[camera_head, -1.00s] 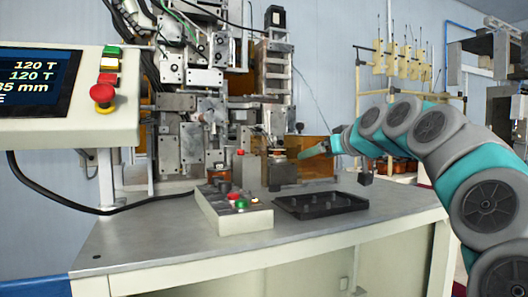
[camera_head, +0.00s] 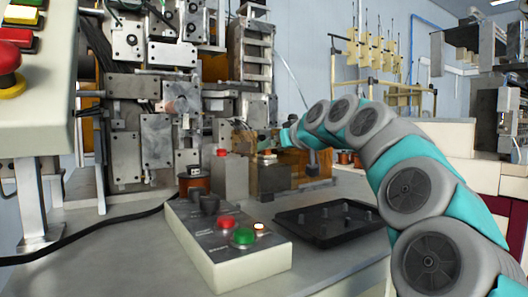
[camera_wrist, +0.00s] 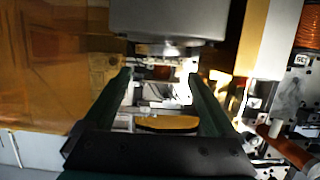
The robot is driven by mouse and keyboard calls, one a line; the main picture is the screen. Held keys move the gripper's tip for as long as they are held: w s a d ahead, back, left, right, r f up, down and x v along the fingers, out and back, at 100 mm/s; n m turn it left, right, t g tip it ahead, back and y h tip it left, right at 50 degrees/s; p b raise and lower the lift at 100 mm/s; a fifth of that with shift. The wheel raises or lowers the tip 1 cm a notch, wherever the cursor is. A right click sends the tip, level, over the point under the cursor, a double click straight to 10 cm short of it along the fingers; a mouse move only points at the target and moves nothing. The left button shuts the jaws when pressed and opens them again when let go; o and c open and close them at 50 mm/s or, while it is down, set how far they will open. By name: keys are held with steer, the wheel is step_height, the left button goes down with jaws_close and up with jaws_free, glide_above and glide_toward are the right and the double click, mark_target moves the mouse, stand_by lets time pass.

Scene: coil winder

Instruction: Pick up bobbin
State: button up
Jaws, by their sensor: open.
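A small bobbin with copper and pale parts (camera_head: 267,154) appears on top of a grey metal block (camera_head: 262,178) at the winding machine, partly dim in the head view. My gripper (camera_head: 281,137) reaches in from the right, just above and beside it. In the wrist view my gripper (camera_wrist: 158,76) is open, its two green fingers spread. A flat orange-yellow piece (camera_wrist: 168,123) shows between the fingers; I cannot tell if it is the bobbin. No contact with the bobbin is visible.
A black tray with pegs (camera_head: 328,223) lies on the table's right. A button box (camera_head: 225,245) stands in front of the machine. A copper wire spool (camera_head: 195,184) sits left of the block. A large grey cylinder (camera_wrist: 168,20) overhangs the fingers.

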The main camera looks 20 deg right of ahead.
mark_target(261, 153)
steer(key=x, duration=0.3)
steer(key=p+x, duration=0.1)
steer(key=x, duration=0.1)
steer(key=shift+w+a+f, duration=0.1)
steer(key=shift+w+f, duration=0.15)
steer(key=shift+f, duration=0.2)
steer(key=shift+c, duration=0.2)
steer(key=c, duration=1.4)
